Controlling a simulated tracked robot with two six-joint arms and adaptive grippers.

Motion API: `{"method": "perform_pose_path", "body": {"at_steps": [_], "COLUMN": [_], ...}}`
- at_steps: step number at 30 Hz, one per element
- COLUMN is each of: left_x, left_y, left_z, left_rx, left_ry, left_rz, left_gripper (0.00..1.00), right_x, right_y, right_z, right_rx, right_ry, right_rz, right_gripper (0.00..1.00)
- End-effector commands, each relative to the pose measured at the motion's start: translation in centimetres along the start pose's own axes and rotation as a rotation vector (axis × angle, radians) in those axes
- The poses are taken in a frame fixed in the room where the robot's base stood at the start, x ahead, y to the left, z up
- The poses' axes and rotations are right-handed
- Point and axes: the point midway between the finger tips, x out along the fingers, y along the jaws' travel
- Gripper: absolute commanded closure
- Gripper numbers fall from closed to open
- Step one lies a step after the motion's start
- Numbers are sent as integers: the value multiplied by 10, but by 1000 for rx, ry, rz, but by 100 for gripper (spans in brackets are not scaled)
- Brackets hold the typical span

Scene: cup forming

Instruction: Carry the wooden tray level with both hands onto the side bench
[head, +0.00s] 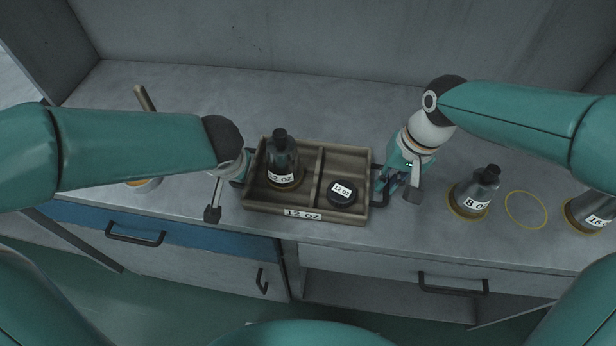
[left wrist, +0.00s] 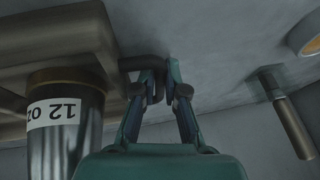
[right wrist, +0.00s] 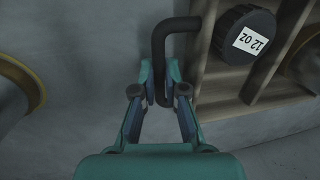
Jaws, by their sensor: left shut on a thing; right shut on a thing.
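The wooden tray (head: 305,213), labelled 12 oz, sits at the front of the grey bench between my grippers. In its left compartment a dark 12 oz bottle-shaped piece (head: 282,160) stands upright. In its right compartment lies a round black 12 oz piece (head: 342,193). My left gripper (head: 240,180) is at the tray's left side; in the left wrist view its fingers (left wrist: 160,82) are shut on the dark tray handle. My right gripper (head: 385,180) is at the right side; in the right wrist view its fingers (right wrist: 165,90) are shut on the other dark handle (right wrist: 172,35).
Right of the tray, an 8 oz piece (head: 475,192) stands on a ring, beside an empty yellow ring (head: 526,210) and a 16 oz piece (head: 592,212). The bench behind the tray is clear. Drawers with handles (head: 453,286) lie below the front edge.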

Motion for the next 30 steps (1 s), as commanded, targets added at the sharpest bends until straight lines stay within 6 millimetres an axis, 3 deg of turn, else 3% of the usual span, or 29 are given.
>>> {"method": "perform_pose_path", "body": {"at_steps": [10, 24, 30], "left_x": [-8, -42, -47], "left_y": [-2, -10, -12], "left_z": [-4, -18, -20], "left_rx": [-1, -2, -2], "left_ry": [5, 4, 4], "left_rz": [0, 0, 0], "left_gripper": [100, 100, 100], "right_x": [-10, -46, -51], "right_y": [-2, -9, -10], "right_z": [-1, -1, -1], "right_rx": [0, -1, -1], "right_ry": [4, 4, 4], "right_rz": [-2, -2, -2], "right_gripper": [100, 100, 100]}}
